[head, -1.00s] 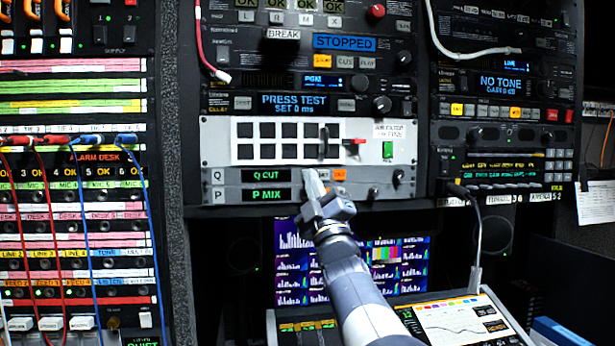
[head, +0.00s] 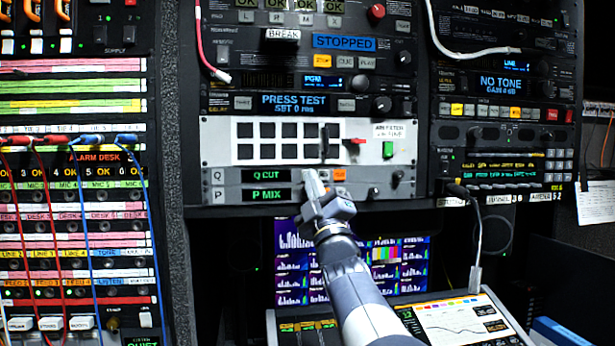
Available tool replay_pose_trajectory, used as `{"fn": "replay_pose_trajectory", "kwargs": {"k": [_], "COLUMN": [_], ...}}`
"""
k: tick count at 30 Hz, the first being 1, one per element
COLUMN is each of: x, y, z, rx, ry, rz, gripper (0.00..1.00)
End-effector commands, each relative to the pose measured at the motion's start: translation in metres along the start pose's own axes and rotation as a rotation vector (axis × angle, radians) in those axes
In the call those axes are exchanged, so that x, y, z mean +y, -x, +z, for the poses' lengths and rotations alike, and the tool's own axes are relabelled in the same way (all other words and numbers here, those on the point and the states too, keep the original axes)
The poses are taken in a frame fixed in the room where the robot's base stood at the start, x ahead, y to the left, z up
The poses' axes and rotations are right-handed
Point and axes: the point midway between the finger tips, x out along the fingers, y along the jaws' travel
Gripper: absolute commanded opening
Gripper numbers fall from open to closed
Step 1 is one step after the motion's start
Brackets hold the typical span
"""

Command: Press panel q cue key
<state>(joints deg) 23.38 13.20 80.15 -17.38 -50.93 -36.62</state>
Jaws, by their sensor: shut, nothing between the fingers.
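Panel Q (head: 230,176) is the upper of two narrow grey strips on the centre rack, with a green "Q CUT" display (head: 266,175). Right of that display are small keys; a white one (head: 324,175) shows partly and an orange one (head: 339,174) is clear. I cannot read their labels. My gripper (head: 312,176) is shut and empty, its tip in front of the key area just right of the display. It hides what lies behind it. I cannot tell whether the tip touches a key.
Panel P (head: 230,195) with a "P MIX" display lies directly below. Above is a white plate (head: 225,140) with black squares, a red lever (head: 350,141) and a green switch (head: 388,149). A screen (head: 295,260) and a tilted console (head: 460,320) stand below.

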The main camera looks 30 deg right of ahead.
Motion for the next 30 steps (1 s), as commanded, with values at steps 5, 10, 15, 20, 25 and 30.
{"fn": "replay_pose_trajectory", "kwargs": {"k": [5,10,15,20,25,30], "x": [0.0,0.0,-0.0012,-0.0049,-0.0045,-0.0043], "y": [0.0,0.0,-0.0006,-0.0039,-0.0062,-0.0061], "z": [0.0,0.0,0.001,0.0043,0.0044,0.0043], "rx": [0.0,0.0,0.0,0.0,0.0,0.0], "ry": [0.0,0.0,0.0,0.0,0.0,0.0], "rz": [0.0,0.0,0.0,-0.001,0.0,0.0], "gripper": [0.0,0.0,0.0,0.0,0.0,0.0]}}
